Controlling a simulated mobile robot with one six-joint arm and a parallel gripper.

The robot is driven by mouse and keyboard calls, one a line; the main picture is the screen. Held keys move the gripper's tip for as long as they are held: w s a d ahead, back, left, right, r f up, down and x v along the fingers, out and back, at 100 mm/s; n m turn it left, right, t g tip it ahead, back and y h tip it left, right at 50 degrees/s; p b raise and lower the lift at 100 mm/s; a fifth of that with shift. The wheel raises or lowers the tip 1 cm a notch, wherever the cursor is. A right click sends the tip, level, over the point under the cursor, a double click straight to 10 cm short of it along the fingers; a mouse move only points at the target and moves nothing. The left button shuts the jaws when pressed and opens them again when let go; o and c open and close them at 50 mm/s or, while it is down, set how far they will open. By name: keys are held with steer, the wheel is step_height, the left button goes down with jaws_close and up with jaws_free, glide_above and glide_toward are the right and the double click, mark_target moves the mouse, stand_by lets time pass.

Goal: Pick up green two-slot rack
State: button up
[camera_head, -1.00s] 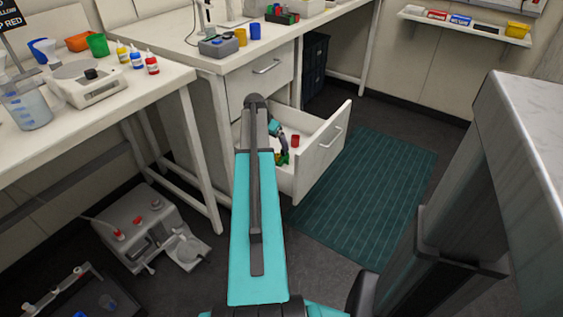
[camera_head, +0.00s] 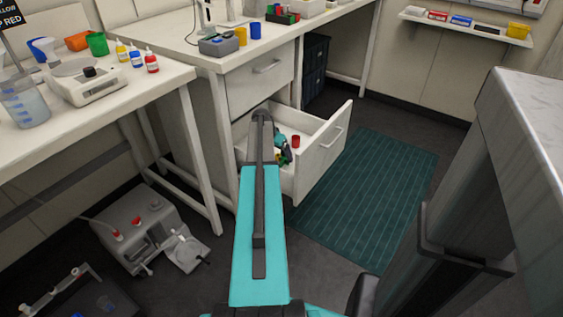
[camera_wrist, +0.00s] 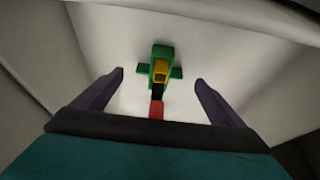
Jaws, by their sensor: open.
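The green rack (camera_wrist: 162,56) lies in the open drawer (camera_head: 313,174), near the middle of the wrist view. A yellow piece (camera_wrist: 161,71) and a dark and red piece (camera_wrist: 156,109) line up with it, the red part closest to my gripper. My gripper (camera_wrist: 160,78) is open and empty, its two fingers apart on either side of the rack's line and short of it.
A red cup-like object (camera_head: 295,141) stands in the drawer. The drawer's front and side walls surround the space. A closed drawer (camera_head: 262,80) and the bench top are above. A green mat (camera_head: 372,200) lies on the floor at right.

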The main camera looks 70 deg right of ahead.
mark_target(280, 157)
stand_by(0.3)
steer(key=shift+b+x, duration=0.65)
steer(key=shift+x, duration=2.05)
steer(key=shift+r, duration=0.1)
steer(key=shift+c, duration=0.2)
steer(key=c, duration=1.1)
